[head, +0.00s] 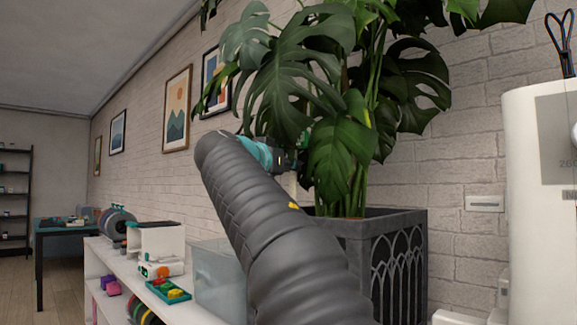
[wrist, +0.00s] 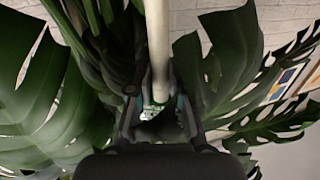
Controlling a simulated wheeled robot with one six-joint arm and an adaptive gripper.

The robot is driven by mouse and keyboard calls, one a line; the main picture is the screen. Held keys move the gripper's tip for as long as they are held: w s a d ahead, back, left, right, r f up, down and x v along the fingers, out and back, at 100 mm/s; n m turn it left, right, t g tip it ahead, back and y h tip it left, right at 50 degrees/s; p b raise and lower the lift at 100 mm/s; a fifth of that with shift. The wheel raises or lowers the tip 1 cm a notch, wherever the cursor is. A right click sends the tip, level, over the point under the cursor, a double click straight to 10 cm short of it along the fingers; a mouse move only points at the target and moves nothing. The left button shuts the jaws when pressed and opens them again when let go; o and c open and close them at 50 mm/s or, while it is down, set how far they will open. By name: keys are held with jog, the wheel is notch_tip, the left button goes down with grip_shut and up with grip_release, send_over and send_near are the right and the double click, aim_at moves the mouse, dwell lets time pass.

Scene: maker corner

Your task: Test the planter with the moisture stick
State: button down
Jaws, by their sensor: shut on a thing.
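The planter (head: 398,268) is a dark grey square pot with arched lattice sides, right of centre in the head view. A large leafy plant (head: 345,160) grows from it. My gripper (head: 291,158) is at the left side of the foliage, above the planter's left rim, partly covered by leaves. In the wrist view my gripper (wrist: 158,100) is shut on the pale moisture stick (wrist: 157,40), which runs between the fingers to the top edge. A short pale length of the stick (head: 293,184) shows below the gripper in the head view. Its lower tip is hidden, so contact with soil cannot be told.
Broad leaves (wrist: 40,100) crowd both sides of the gripper. A low white shelf (head: 100,262) at left carries a clear bin (head: 218,280), a small white machine (head: 155,242) and a green tray (head: 168,291). A white appliance (head: 535,180) stands at right. A brick wall is behind.

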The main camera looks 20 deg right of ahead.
jog(key=shift+f+b, duration=4.1)
jog(key=shift+b, duration=0.25)
dwell(1.2)
jog(key=c, duration=1)
grip_release()
jog(key=shift+o, duration=0.2)
jog(key=o, duration=0.6)
jog(key=shift+c, duration=0.2)
jog(key=shift+r, duration=0.1)
